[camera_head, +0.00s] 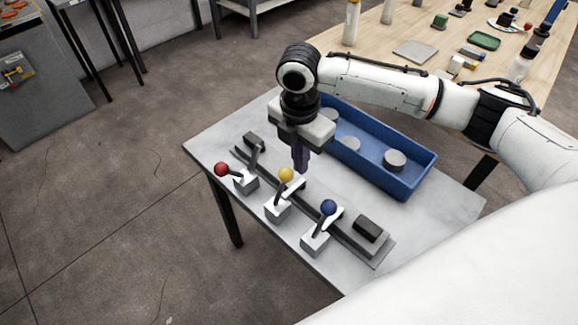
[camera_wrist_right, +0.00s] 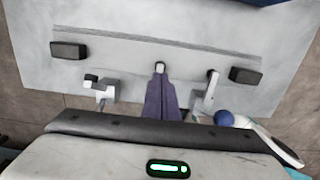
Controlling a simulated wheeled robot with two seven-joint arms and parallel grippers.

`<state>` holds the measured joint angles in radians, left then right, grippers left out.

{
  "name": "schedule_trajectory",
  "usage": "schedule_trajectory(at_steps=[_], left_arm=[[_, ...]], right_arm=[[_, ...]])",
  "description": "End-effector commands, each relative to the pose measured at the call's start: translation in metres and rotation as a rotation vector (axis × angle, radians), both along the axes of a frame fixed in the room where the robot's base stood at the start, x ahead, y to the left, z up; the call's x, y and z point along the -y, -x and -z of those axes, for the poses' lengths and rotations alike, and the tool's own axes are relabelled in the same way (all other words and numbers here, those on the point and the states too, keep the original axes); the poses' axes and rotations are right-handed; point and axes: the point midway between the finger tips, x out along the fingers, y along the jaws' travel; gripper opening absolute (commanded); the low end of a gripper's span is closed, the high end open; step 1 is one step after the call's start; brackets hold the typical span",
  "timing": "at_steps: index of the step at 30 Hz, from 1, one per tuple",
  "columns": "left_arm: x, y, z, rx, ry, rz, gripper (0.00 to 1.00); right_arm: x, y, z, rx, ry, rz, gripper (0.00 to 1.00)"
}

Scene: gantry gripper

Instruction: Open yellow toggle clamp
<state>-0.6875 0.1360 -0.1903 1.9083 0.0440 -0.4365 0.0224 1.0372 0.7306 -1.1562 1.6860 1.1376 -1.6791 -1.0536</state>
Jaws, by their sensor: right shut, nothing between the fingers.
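The yellow toggle clamp is the middle one of three; its yellow knob (camera_head: 286,174) sits on top of its lever, above a pale metal base (camera_head: 278,209). My right gripper (camera_head: 301,168) points down just behind and to the right of the yellow knob. Its dark purple fingers are closed together and empty. In the head view I cannot tell whether they touch the clamp. In the right wrist view the shut fingers (camera_wrist_right: 162,100) reach over the middle clamp, whose knob is hidden behind the gripper. My left gripper is not in view.
A red-knobbed clamp (camera_head: 222,170) stands to the left, a blue-knobbed clamp (camera_head: 329,208) to the right. They stand along a dark rail (camera_head: 344,228) with a black block (camera_head: 368,228) at its right end. A blue bin (camera_head: 414,186) with round parts lies behind.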

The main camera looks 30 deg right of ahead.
Motion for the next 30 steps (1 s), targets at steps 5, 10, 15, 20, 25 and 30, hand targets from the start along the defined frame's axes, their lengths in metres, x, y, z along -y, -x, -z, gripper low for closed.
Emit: schedule_trajectory(at_steps=[5,10,15,20,25,30], left_arm=[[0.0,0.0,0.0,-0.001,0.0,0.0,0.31],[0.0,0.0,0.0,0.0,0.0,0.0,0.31],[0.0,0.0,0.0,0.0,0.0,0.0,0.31],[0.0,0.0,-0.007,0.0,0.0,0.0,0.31],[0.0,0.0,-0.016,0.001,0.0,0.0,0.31],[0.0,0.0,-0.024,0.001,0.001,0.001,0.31]], right_arm=[[0.0,0.0,0.0,0.0,0.0,0.0,0.0],[0.0,0.0,0.0,0.0,0.0,0.0,0.0],[0.0,0.0,0.0,0.0,0.0,0.0,0.0],[-0.007,0.003,-0.001,-0.001,0.0,-0.002,0.0],[-0.018,0.006,-0.001,-0.001,-0.001,-0.002,0.0],[-0.031,0.011,0.0,-0.003,-0.002,-0.003,0.0]])
